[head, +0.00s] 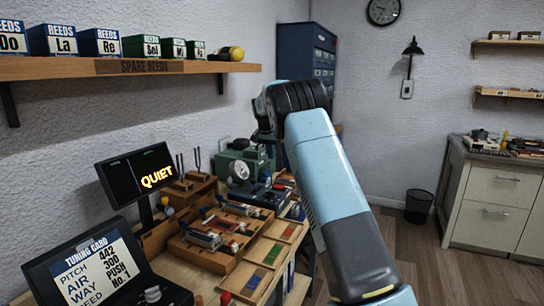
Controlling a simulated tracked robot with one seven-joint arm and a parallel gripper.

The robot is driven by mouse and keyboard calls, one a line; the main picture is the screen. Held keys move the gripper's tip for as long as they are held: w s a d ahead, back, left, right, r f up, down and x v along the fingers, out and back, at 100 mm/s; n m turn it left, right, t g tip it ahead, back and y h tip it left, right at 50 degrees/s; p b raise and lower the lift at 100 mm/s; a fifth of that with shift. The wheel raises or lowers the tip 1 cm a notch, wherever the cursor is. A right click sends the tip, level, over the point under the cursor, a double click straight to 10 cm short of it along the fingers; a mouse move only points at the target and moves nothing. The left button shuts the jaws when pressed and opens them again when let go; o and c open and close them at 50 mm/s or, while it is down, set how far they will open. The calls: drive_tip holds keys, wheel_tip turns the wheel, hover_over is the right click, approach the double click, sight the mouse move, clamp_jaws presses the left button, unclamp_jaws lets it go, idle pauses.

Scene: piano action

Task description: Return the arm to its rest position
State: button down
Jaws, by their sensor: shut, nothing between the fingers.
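My arm (325,175) rises from the bottom of the head view, right of the workbench. It is light blue with a dark grey lower section and bends at a black ribbed joint near the top. My gripper cannot be made out in this view. The part of the arm beyond the bend is mostly hidden behind the joint.
The workbench to the left holds a tuning card (92,276), a screen reading QUIET (135,172) and wooden trays (212,250) of small parts. A shelf (130,68) carries reed boxes. A blue cabinet (310,52) stands behind. Open floor (430,262) lies right.

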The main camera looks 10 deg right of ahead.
drive_tip(key=s+r+n+t+y, duration=0.1)
drive_tip(key=s+r, duration=0.5)
drive_tip(key=s, duration=0.4)
drive_tip(key=s+r+n, duration=0.1)
drive_tip(key=s+r, duration=0.4)
drive_tip(key=s, duration=0.5)
drive_tip(key=s+r+n+t+y, duration=0.1)
drive_tip(key=s+r, duration=0.5)
drive_tip(key=s, duration=0.4)
drive_tip(key=s+a+f+n, duration=0.1)
drive_tip(key=s+f, duration=0.3)
drive_tip(key=s, duration=1.1)
drive_tip(key=s+a+f+n+t, duration=0.1)
drive_tip(key=s+f+n, duration=0.2)
drive_tip(key=s, duration=1.3)
drive_tip(key=shift+s+f+n, duration=0.2)
drive_tip(key=shift+f+n, duration=0.1)
drive_tip(key=shift+f, duration=0.5)
drive_tip(key=c, duration=1.9)
unclamp_jaws()
